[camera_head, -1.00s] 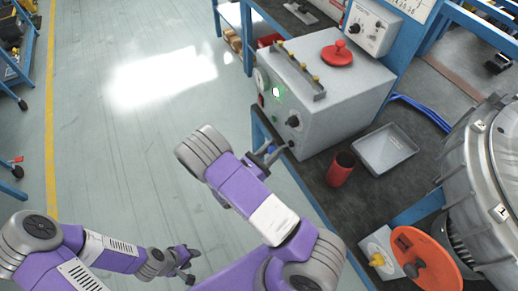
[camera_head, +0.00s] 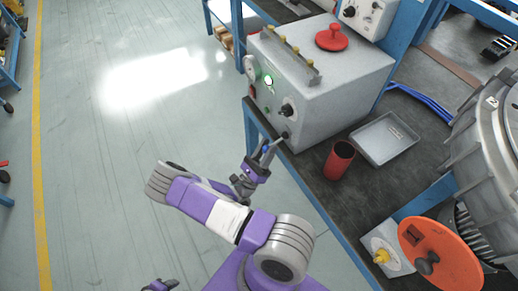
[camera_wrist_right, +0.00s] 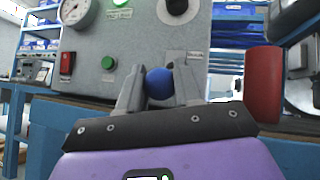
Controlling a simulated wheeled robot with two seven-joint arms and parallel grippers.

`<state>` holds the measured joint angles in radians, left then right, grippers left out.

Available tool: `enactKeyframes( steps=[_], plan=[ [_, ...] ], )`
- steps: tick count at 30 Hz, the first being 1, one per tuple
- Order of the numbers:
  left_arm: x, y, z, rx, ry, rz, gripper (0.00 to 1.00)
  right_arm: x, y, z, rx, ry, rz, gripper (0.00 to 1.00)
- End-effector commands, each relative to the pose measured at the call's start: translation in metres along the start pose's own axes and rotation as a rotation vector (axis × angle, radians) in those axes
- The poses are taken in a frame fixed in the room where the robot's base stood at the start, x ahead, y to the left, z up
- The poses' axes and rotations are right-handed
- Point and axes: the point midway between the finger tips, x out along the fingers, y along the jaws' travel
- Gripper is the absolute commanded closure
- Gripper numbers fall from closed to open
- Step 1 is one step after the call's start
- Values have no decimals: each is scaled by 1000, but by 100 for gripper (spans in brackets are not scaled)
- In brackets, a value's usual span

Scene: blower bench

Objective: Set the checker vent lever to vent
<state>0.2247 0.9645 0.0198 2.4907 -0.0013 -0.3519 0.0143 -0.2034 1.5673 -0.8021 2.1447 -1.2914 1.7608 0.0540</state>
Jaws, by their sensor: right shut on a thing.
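The checker is a grey box (camera_head: 325,85) on the bench, with a gauge, a lit green lamp, a red switch and a black knob on its front. The vent lever's blue ball knob (camera_wrist_right: 160,83) shows low on that front in the right wrist view. My right gripper (camera_head: 267,152) is at the lower front of the box; in the right wrist view its two fingers (camera_wrist_right: 160,92) are shut on the blue knob from both sides. The lever's stem is hidden behind the knob. Only a bit of my left gripper (camera_head: 160,286) shows at the bottom edge; its jaws are unclear.
A red cup (camera_head: 339,160) and a grey tray (camera_head: 385,139) stand on the bench right of the checker. An orange disc (camera_head: 440,255) and a large metal housing (camera_head: 485,150) are further right. The floor at left is clear.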

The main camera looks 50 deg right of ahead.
Motion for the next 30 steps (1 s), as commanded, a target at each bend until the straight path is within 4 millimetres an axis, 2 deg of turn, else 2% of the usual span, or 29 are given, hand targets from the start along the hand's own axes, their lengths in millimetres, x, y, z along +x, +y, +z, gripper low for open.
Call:
enactKeyframes(
  steps=[11,12,16,25,30],
  plan=[
    [0,0,0,0,0,0,57,-2,-1,-3,-6,3,0,100],
    [0,0,0,0,0,0,57,-2,-1,-3,-6,4,1,60],
    [0,0,0,0,0,0,57,-1,0,-2,-5,2,0,41],
    [0,0,0,0,0,0,57,-2,0,-1,-3,-1,0,41],
    [-2,1,0,0,0,0,57,-22,0,-1,-2,-1,3,41]
  ],
)
